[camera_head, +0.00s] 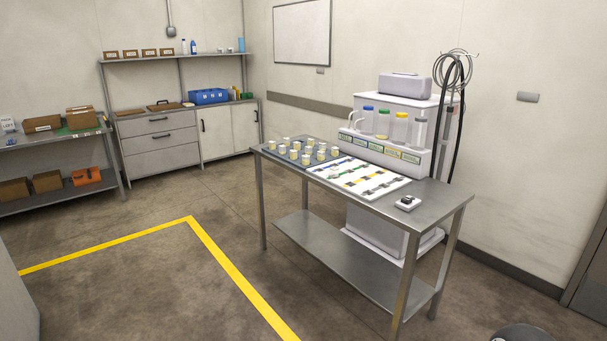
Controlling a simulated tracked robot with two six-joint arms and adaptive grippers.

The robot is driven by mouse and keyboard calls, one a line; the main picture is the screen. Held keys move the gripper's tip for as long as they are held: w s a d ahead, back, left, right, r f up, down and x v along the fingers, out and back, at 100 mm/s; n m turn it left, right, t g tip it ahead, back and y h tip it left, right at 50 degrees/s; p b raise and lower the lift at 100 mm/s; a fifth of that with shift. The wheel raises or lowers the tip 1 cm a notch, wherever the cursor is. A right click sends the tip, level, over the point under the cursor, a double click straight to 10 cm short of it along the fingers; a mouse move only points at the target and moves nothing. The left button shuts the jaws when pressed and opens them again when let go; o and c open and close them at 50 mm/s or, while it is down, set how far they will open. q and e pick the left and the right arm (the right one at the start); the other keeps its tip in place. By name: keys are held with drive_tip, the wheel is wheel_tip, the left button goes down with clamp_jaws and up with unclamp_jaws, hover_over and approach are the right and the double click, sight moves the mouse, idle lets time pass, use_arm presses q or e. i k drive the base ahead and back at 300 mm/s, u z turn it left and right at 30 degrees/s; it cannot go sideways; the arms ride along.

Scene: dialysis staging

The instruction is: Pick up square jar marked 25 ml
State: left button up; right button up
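Several small jars with pale yellow contents (306,159) stand in rows on a dark mat at the left end of the steel table (437,205). They are too small in this view for me to read any marking or tell which is the square 25 ml jar. One more small pale jar (334,172) seems to stand on the white board (387,188) beside the mat. Neither of my grippers shows in the head view. A dark rounded shape at the bottom right edge cannot be made out.
A white machine (393,113) with capped bottles stands behind the table. A small device (408,203) sits at the table's right end. Shelving and cabinets (160,140) line the back left. The floor marked by yellow tape (120,240) is open.

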sight(334, 172)
drive_tip(key=z, duration=0.15)
drive_tip(key=i, duration=0.9)
drive_tip(key=z, duration=0.25)
drive_tip(key=i, duration=2.3)
drive_tip(key=u, duration=0.65)
drive_tip(key=k, duration=0.7)
drive_tip(key=u, duration=0.2)
drive_tip(key=i, duration=0.6)
